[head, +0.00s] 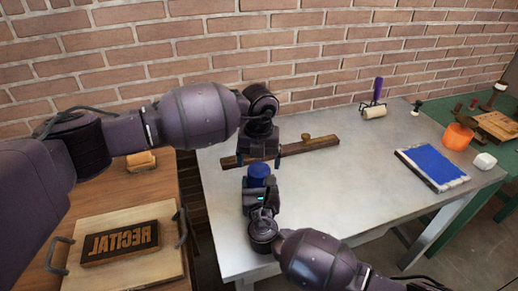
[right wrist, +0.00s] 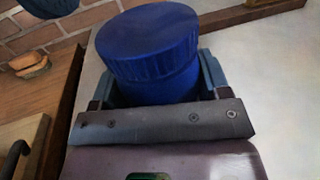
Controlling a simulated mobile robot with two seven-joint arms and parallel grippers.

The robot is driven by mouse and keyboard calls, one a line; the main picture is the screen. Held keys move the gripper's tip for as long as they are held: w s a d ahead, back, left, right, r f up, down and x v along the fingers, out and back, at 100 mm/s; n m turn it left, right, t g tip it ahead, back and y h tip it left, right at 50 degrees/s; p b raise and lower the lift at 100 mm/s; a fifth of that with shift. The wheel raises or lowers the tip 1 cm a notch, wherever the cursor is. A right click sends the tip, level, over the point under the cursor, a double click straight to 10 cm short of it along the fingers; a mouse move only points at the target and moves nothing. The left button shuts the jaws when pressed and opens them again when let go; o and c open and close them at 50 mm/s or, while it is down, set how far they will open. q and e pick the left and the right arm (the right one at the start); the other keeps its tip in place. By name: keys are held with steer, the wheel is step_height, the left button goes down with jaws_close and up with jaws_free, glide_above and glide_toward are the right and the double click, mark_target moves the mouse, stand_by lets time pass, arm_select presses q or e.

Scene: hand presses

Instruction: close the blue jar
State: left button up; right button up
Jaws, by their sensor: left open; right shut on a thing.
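The blue jar (head: 258,171) stands upright near the left end of the grey table. In the right wrist view a wide ribbed blue lid (right wrist: 148,40) sits on top of the jar's body (right wrist: 163,88). I cannot tell how tightly it is seated. My right gripper (head: 257,190) is shut around the jar's body, with a finger on each side of it in the right wrist view (right wrist: 160,95). My left gripper (head: 262,161) is open and points down just above the lid, apart from it as far as I can see.
A wooden bar with a knob (head: 310,146) lies behind the jar. The table's middle is clear.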

arm_select(q)
steer(key=shift+f, duration=1.45)
steer(key=c, duration=0.9)
steer(key=m, duration=0.7)
steer(key=shift+c, duration=0.3)
steer(key=m, duration=0.7)
steer(key=shift+m, duration=0.3)
steer(key=o, duration=1)
